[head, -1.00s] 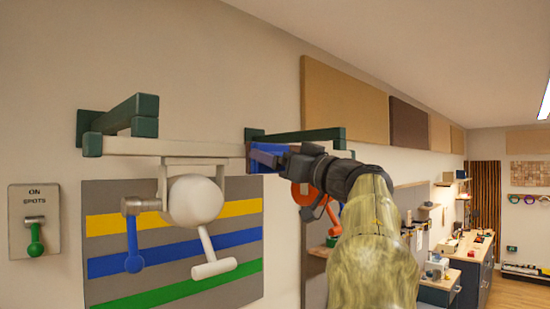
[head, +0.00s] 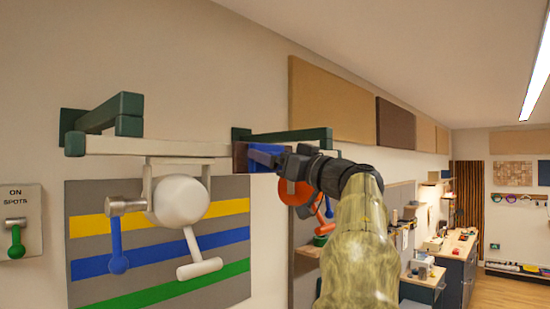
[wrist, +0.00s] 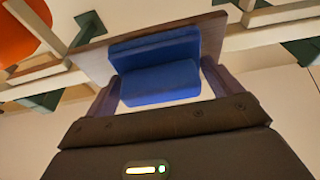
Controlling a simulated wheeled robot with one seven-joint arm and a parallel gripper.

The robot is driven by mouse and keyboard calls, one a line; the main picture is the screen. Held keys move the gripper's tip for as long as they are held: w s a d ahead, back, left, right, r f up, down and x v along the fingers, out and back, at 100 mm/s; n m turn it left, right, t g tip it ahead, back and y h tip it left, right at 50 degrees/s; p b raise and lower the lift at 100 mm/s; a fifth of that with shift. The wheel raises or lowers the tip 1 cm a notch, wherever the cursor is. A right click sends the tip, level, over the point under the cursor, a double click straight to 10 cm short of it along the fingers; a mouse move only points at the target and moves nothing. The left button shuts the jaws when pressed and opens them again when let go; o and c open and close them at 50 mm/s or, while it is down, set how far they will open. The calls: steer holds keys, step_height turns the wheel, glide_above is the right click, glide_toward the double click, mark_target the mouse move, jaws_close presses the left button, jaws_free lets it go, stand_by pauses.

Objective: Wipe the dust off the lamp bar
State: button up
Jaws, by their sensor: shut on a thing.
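The lamp bar (head: 190,148) is a pale horizontal bar on dark green wall brackets (head: 104,117). A white round lamp (head: 181,202) and an orange lamp (head: 290,190) hang below it. My gripper (wrist: 160,85) is shut on a blue block-like wiper (wrist: 160,70) with a flat brownish plate at its far side. In the head view the blue wiper (head: 268,155) is at the bar, near the right bracket (head: 300,135). I cannot tell whether the plate touches the bar. No dust can be made out. My arm hides part of the bar's right end.
A switch plate (head: 18,222) with a green lever is on the wall at left. A grey panel with coloured stripes (head: 225,226) is behind the white lamp. Shelves and workbenches (head: 455,250) stand at the far right. The space above the bar is clear.

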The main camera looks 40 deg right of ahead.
steer(key=shift+w+d, duration=0.15)
steer(key=shift+d, duration=1.35)
steer(key=d, duration=0.3)
steer(key=shift+w, duration=0.1)
steer(key=shift+a, duration=0.1)
steer(key=shift+a+b, duration=0.45)
steer(key=shift+a, duration=1)
steer(key=shift+s+a+b, duration=0.2)
steer(key=shift+a+b, duration=0.1)
steer(key=shift+a, duration=1.25)
